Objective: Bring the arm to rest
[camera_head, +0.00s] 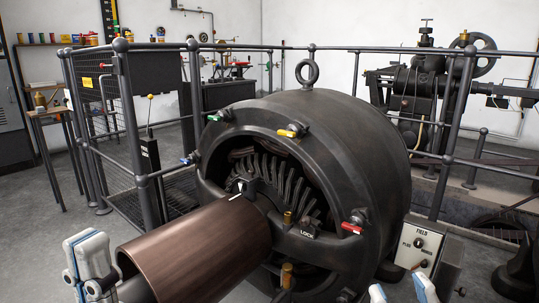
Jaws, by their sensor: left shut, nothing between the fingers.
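My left gripper (90,262) is at the bottom left, in front of the open end of a brown copper-coloured cylinder (200,250). Its pale fingers are shut with nothing between them. My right gripper (401,292) only just shows at the bottom edge, below the field box. Its two pale fingertips are apart with nothing seen between them; the rest is cut off by the frame. The large dark dynamo (345,120) stands in the middle, with a lifting ring on top and coloured levers, including a red one (351,228), around its front rim.
A field control box (418,247) with a knob stands at the dynamo's lower right. Dark railings (142,150) enclose the machine at the left and back. A black lever post (151,160) stands at its left. A large machine (425,85) stands behind right.

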